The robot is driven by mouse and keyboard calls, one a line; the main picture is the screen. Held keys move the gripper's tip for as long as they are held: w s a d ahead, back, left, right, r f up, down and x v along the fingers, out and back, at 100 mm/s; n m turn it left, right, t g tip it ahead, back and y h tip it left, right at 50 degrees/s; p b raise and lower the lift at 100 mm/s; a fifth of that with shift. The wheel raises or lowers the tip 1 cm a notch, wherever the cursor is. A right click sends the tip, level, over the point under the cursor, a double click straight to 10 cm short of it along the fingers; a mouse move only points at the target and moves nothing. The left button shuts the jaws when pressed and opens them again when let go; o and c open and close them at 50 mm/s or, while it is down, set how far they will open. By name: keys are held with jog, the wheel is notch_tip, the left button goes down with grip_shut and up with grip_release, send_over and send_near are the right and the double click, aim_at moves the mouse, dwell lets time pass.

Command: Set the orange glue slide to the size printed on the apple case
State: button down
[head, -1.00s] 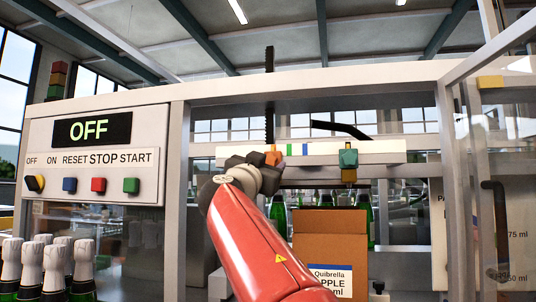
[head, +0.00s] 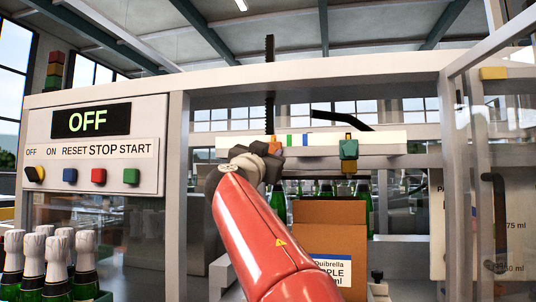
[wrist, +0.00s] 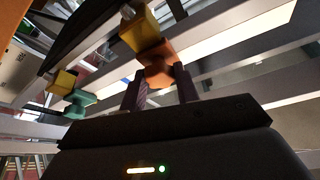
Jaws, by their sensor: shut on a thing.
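The orange glue slide (head: 275,147) sits on the white scale rail (head: 325,138), at its left part, left of the green and blue marks. My gripper (wrist: 158,88) is shut on the orange slide, which also shows between the fingers in the wrist view (wrist: 158,65). In the head view my wrist and red arm hide the left end of the rail. The apple case (head: 330,212) is an open brown carton below the rail.
A green slide (head: 348,150) is on the same rail to the right. The control panel (head: 95,150) at left reads OFF. Foil-topped bottles (head: 34,262) stand at lower left. A frame post (head: 448,180) and clear door are at right.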

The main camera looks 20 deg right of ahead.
jog(key=s+d+b, duration=0.1)
jog(key=d, duration=0.1)
jog(key=s+d+b, duration=0.1)
jog(key=d, duration=0.1)
jog(key=s+d+b, duration=0.2)
jog(key=shift+d+f, duration=0.15)
jog(key=shift+d, duration=0.05)
jog(key=shift+s+d, duration=0.1)
jog(key=shift+d, duration=0.15)
jog(key=c, duration=1)
grip_release()
jog(key=shift+c, duration=0.2)
jog(key=shift+a, duration=0.1)
jog(key=b+v, duration=0.4)
jog(key=v, duration=0.3)
jog(key=shift+s+a+b, duration=0.2)
jog(key=shift+s+b, duration=0.1)
jog(key=shift+b, duration=0.05)
